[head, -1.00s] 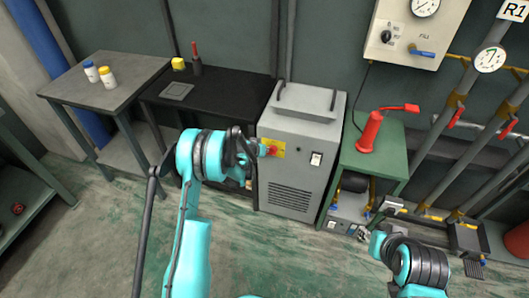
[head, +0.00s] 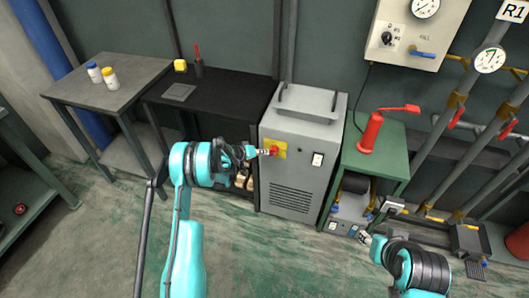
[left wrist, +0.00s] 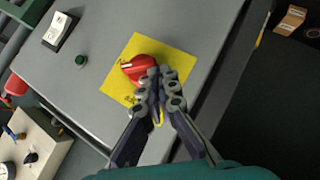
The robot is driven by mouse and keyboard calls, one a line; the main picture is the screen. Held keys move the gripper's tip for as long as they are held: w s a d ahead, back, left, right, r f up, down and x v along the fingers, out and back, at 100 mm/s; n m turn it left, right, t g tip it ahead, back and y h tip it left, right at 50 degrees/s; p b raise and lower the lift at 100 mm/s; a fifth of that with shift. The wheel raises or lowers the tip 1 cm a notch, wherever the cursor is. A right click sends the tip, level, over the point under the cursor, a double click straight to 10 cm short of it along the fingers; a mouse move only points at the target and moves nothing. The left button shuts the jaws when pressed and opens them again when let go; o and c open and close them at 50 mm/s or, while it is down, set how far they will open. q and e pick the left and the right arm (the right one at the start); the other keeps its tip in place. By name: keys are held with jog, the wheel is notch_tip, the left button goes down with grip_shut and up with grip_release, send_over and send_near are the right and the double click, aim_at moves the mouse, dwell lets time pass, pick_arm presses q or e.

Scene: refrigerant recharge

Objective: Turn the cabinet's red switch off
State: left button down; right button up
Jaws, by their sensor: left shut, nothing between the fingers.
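The grey cabinet (head: 292,188) stands in the middle of the head view. Its red switch (head: 274,150) sits on a yellow plate (head: 281,146) on the front face. In the left wrist view the red switch (left wrist: 139,68) is a rotary knob on the yellow plate (left wrist: 150,46). My left gripper (head: 266,152) is shut and empty, with its fingertips at the switch; in the left wrist view the fingertips (left wrist: 160,76) overlap the knob's edge. I cannot tell whether they touch it. My right gripper (head: 364,238) is low at the right, far from the switch; its fingers are too small to read.
A white rocker switch (head: 317,159) and a small dark button are on the same face. A green cart (head: 390,145) with a red bottle (head: 370,132) stands right of the cabinet. A black table (head: 225,95) stands left. The floor in front is clear.

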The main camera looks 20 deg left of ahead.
pick_arm(q)
jog(key=shift+f, duration=1.2)
jog(key=shift+d+r, duration=0.1)
dwell(0.9)
